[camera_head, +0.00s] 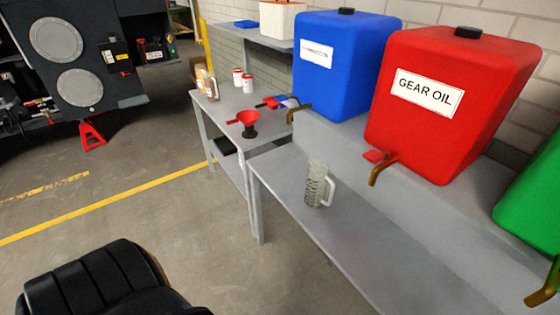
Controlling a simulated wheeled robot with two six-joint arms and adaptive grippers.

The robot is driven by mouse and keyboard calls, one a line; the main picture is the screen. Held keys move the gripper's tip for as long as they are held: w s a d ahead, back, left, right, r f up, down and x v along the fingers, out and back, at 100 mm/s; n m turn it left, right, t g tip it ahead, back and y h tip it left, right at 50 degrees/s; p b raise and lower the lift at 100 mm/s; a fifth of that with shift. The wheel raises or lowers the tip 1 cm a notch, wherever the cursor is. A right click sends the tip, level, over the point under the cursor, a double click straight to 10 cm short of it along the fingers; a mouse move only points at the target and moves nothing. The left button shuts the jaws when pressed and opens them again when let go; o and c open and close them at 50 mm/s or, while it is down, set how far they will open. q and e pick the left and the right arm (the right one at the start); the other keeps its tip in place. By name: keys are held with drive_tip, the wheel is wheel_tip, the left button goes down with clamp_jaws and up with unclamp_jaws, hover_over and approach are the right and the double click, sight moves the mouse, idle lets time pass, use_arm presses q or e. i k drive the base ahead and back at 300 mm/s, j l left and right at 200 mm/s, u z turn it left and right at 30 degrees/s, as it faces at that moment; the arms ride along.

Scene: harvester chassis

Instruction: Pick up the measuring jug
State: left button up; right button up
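The measuring jug (316,187) is clear with markings on its side. It stands upright on the grey bench (350,238), near the bench's left end. Its pale handle is on its right side in the picture. It looks empty, though its inside is hard to make out. Neither of my grippers is in view.
Blue (339,68), red gear oil (448,105) and green (537,200) tanks with taps stand on a raised shelf behind the jug. A red funnel (248,120) and small containers (243,80) sit on the table beyond.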

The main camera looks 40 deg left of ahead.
sight(317, 177)
drive_tip(key=u, duration=0.8)
drive_tip(key=i+j+z, duration=0.15)
drive_tip(key=j, duration=0.2)
drive_tip(key=j+z, duration=0.1)
drive_tip(key=j, duration=0.3)
